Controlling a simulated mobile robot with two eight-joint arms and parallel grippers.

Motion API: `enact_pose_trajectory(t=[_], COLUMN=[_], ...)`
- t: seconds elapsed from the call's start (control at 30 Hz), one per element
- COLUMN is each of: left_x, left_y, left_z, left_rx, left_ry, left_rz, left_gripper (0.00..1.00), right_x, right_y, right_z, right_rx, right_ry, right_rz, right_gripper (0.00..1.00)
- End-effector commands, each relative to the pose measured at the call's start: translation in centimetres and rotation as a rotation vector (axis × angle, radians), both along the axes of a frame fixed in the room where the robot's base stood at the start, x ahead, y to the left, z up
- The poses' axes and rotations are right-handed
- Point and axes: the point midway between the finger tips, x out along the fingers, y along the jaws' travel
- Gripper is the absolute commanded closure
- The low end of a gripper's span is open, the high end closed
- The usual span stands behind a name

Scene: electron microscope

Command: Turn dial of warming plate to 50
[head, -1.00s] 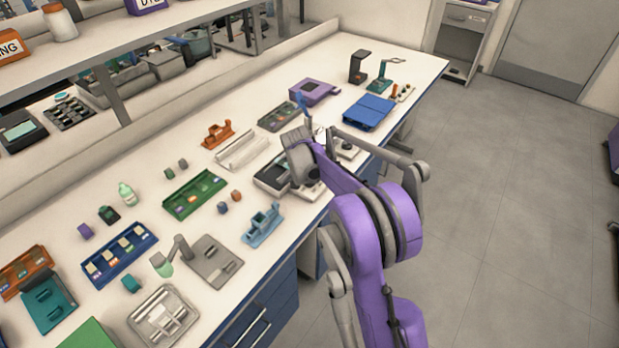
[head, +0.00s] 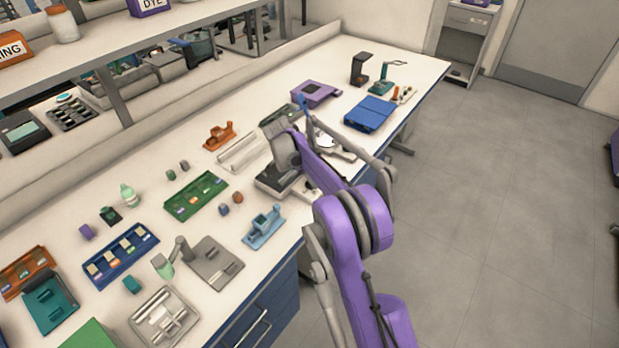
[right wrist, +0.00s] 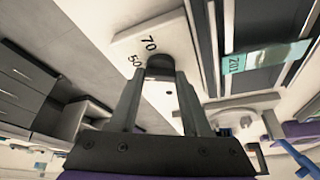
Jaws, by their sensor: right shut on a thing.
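The warming plate (head: 268,186) is a low grey box near the front edge of the bench, partly covered by my right arm in the head view. In the right wrist view its pale panel (right wrist: 135,42) carries the printed marks 50 and 70. The dark round dial (right wrist: 160,62) sits beside these marks, and its pointer is hidden. My right gripper (right wrist: 160,76) is shut on the dial, one finger on each side of it. In the head view my right wrist hides the fingertips. My left gripper is not in view.
A light blue holder (head: 264,227) stands left of the plate near the front edge. A blue box (head: 370,113) is farther right. A teal label (right wrist: 262,58) shows in the right wrist view.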

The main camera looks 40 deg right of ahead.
Motion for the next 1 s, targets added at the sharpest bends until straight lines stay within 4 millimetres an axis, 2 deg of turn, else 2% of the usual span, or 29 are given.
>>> enact_pose_trajectory(t=[0.6, 0.63, 0.77, 0.8, 1.0], left_x=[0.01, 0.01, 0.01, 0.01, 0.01], left_y=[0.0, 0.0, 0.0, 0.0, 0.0], left_z=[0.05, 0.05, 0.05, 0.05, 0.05], left_rx=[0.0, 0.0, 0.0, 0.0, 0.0], left_ry=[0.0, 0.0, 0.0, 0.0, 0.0], left_rz=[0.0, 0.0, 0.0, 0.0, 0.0], left_gripper=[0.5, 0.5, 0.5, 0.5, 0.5], right_x=[0.05, 0.05, 0.05, 0.05, 0.04], right_y=[0.06, 0.06, 0.05, 0.04, 0.03], right_z=[-0.04, -0.04, -0.04, -0.03, -0.02], right_rx=[0.002, 0.002, 0.002, 0.002, 0.001], right_ry=[-0.001, -0.001, -0.001, -0.001, 0.0], right_rz=[-0.042, -0.042, -0.042, -0.042, -0.042], right_gripper=[1.0, 0.49, 0.26, 0.22, 0.22])
